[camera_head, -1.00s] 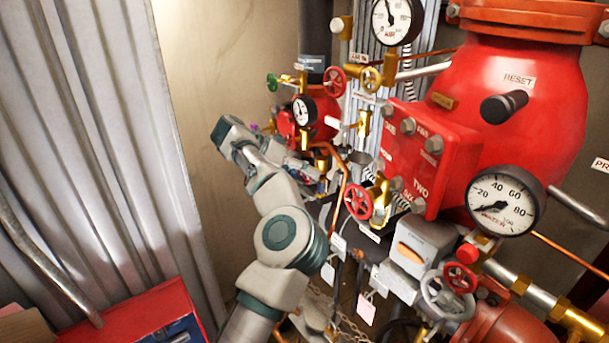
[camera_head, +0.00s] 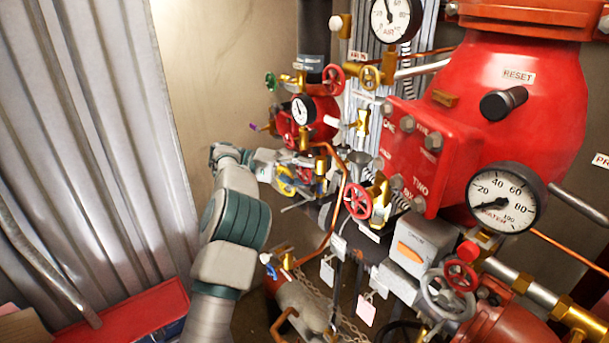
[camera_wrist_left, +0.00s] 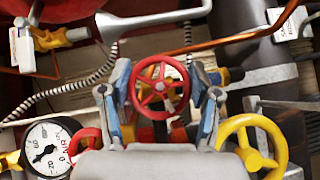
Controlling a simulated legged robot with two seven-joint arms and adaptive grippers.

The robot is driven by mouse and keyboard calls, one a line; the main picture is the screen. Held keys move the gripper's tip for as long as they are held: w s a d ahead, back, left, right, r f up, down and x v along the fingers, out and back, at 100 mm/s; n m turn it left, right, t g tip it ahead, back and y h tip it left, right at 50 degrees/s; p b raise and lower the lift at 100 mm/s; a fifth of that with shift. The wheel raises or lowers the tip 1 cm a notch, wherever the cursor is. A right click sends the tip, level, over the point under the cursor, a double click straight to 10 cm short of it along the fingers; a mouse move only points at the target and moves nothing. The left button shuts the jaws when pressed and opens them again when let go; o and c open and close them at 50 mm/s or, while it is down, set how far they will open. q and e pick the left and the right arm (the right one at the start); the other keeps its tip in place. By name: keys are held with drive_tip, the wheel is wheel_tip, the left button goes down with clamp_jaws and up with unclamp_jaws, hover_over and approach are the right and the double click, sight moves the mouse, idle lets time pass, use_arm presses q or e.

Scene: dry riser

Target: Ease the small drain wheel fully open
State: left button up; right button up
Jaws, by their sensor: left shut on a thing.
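In the left wrist view a small red handwheel (camera_wrist_left: 160,86) with spokes sits between the two blue-and-grey fingers of my left gripper (camera_wrist_left: 166,92), which is shut on it. In the head view my left gripper (camera_head: 305,174) reaches in from the left among the valves below a small gauge; the held wheel is hard to make out there. I cannot read a label naming the drain wheel. My right gripper is in neither view now.
A yellow handwheel (camera_wrist_left: 250,145) is close beside the right finger, and a pressure gauge (camera_wrist_left: 47,143) is at lower left. A red handwheel (camera_head: 357,201), copper pipes and the big red valve body (camera_head: 520,110) crowd the right. Corrugated metal (camera_head: 100,150) stands left.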

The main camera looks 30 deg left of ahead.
use_arm(q)
drive_tip(key=shift+f, duration=0.1)
idle(0.5)
drive_tip(key=o, duration=1)
drive_tip(key=shift+c, duration=0.2)
drive_tip(key=shift+o, duration=1)
drive_tip(key=shift+a, duration=0.1)
drive_tip(key=shift+w+a, duration=0.15)
